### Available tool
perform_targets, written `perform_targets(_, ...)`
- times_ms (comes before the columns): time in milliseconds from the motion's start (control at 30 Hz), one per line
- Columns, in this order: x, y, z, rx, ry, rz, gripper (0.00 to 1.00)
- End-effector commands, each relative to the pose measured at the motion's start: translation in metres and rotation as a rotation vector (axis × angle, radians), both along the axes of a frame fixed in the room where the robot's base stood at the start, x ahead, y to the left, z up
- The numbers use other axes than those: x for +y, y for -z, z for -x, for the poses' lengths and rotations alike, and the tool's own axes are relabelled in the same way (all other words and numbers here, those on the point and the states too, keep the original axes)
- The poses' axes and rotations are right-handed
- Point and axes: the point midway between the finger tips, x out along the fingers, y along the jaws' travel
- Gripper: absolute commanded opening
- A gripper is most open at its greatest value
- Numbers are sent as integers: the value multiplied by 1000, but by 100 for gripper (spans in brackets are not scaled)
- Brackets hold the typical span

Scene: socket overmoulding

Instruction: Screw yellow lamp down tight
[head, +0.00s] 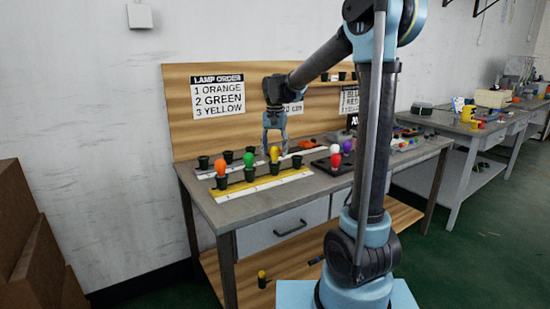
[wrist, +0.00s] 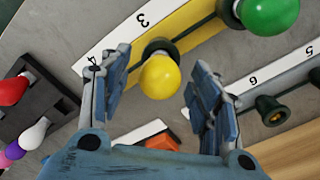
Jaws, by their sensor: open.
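The yellow lamp (wrist: 159,77) sits in a dark green socket (wrist: 160,47) at the spot marked 3 on the yellow-and-white strip (wrist: 200,14). It also shows in the head view (head: 274,154). My gripper (wrist: 155,95) is open, with one finger on each side of the yellow lamp and a gap to both. In the head view my gripper (head: 276,146) points down over the bench close to the lamp. The green lamp (wrist: 268,12) stands in the neighbouring socket. The orange lamp (head: 220,167) is at the strip's left end.
A dark holder (wrist: 42,100) with red, white and purple lamps lies to the side. Empty sockets (wrist: 270,110) stand on the rear strip (wrist: 290,72). A sign (head: 218,95) lists orange, green, yellow. The wooden back board (head: 180,130) rises behind the bench.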

Motion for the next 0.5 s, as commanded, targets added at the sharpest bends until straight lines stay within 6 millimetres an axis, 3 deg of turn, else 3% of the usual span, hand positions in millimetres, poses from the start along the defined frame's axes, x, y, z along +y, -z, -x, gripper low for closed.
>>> perform_targets(233,0,0,0,0,-93,0,57)
perform_targets(500,0,0,0,0,-348,0,57)
